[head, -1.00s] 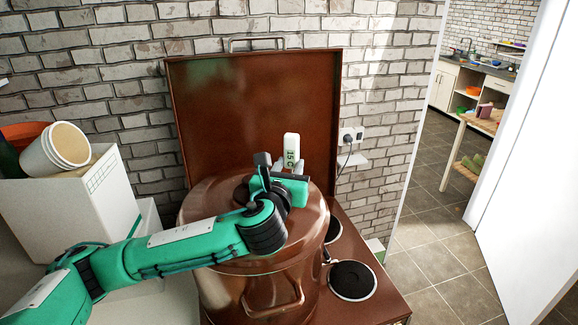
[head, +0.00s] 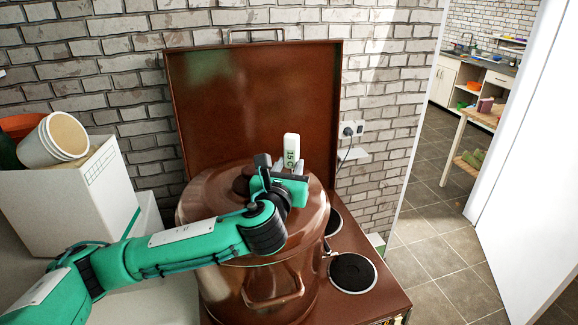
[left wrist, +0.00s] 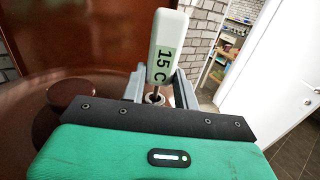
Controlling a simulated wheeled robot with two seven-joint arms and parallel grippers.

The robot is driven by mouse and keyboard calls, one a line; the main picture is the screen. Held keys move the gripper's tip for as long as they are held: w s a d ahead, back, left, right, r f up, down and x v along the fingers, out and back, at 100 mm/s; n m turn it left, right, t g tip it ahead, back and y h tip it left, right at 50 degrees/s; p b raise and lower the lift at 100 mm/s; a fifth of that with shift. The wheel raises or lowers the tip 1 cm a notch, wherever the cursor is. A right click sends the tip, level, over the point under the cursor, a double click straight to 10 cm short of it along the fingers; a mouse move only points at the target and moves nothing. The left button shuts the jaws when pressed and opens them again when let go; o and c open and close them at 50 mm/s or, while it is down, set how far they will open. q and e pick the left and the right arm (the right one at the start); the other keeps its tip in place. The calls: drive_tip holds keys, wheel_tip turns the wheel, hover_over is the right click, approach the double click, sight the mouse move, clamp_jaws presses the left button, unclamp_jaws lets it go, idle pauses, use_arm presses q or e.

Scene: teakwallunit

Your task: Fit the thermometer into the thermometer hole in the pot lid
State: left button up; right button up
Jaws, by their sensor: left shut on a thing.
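The thermometer (head: 291,147) is a white stick with a "15 C" display and a thin metal stem. It stands nearly upright over the right part of the copper-brown pot lid (head: 217,190). My left gripper (head: 286,170) is shut on it below the display. In the left wrist view the thermometer (left wrist: 165,48) rises between the grey fingers of the gripper (left wrist: 157,88). A small metal ring (left wrist: 154,98) shows at the stem between the fingers. I cannot tell whether the stem is inside the hole; its tip is hidden. My right gripper is not in view.
The large copper-brown pot (head: 235,290) stands on a brown stove with a raised back panel (head: 255,100). Bare hotplates (head: 352,273) lie to its right. A white box (head: 65,205) with a tipped cream bucket (head: 62,137) stands at left. A lid knob (left wrist: 72,95) is beside the gripper.

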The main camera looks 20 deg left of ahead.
use_arm(q)
drive_tip(key=shift+f, duration=0.15)
drive_tip(key=o, duration=1.1)
drive_tip(key=shift+f, duration=0.1)
drive_tip(key=shift+s+f, duration=0.15)
drive_tip(key=shift+s, duration=0.1)
drive_tip(key=s+b, duration=0.1)
drive_tip(key=s, duration=0.2)
drive_tip(key=s+b, duration=0.1)
drive_tip(key=s, duration=0.2)
drive_tip(key=s+d+b, duration=0.1)
drive_tip(key=s, duration=0.3)
drive_tip(key=shift+s+b, duration=0.1)
drive_tip(key=shift+b, duration=0.2)
drive_tip(key=s+p, duration=0.1)
drive_tip(key=p, duration=0.1)
drive_tip(key=s+p, duration=0.1)
drive_tip(key=p, duration=0.1)
drive_tip(key=shift+r+p, duration=0.3)
drive_tip(key=shift+r, duration=0.1)
drive_tip(key=shift+s+f+p, duration=0.15)
drive_tip(key=shift+s+p, duration=0.4)
drive_tip(key=shift+p, duration=0.15)
